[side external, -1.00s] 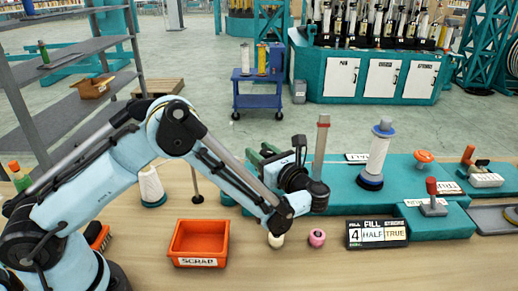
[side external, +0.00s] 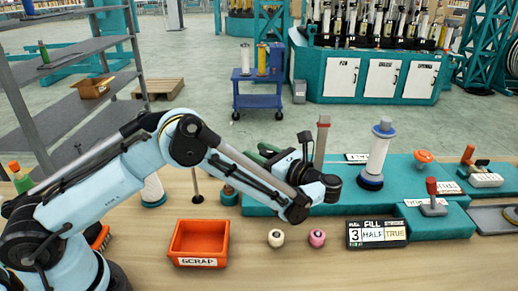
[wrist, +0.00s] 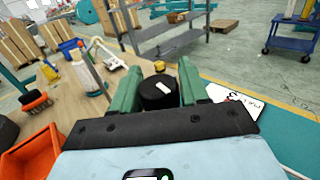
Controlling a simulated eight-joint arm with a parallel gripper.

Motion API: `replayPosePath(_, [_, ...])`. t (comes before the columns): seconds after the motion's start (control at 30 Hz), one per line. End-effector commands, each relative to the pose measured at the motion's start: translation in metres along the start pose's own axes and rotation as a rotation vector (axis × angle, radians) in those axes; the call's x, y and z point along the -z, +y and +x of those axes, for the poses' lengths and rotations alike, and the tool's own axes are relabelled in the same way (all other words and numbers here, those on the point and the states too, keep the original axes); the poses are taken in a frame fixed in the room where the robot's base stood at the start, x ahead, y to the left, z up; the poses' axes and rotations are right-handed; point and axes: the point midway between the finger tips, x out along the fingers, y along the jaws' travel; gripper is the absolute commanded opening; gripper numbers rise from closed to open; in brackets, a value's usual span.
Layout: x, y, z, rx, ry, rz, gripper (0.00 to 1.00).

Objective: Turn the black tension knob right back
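The black tension knob (wrist: 158,93) shows in the wrist view, with a short white mark on its top. The green fingers of my gripper (wrist: 159,80) stand on either side of it, very close. I cannot tell whether they touch it or press on it. In the side external view the green fingers of my gripper (side external: 268,152) are over the back left of the teal bench fixture (side external: 340,195).
The orange scrap bin (side external: 199,240) stands at the front left. A cream spool (side external: 276,238) and a pink spool (side external: 317,238) stand at the front. A tall brown post (side external: 321,145) and a white bobbin (side external: 378,155) rise to the right.

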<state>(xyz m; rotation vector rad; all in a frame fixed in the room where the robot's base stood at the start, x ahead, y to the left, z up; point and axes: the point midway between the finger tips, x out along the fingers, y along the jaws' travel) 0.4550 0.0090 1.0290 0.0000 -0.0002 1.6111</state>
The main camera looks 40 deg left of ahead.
Motion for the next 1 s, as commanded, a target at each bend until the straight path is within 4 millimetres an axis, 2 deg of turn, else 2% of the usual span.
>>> replayPosePath(0.03, [0.0, 0.0001, -0.0003, 0.001, 0.0, 0.0, 0.53])
replayPosePath(0.1, [0.0, 0.0, -0.0001, 0.001, 0.0, 0.0, 0.61])
replayPosePath(0.53, [-0.0001, -0.0006, 0.0004, 0.055, 0.0, 0.0, 0.61])
replayPosePath(1.0, [-0.0003, -0.0084, -0.0015, 0.494, 0.0, 0.0, 0.61])
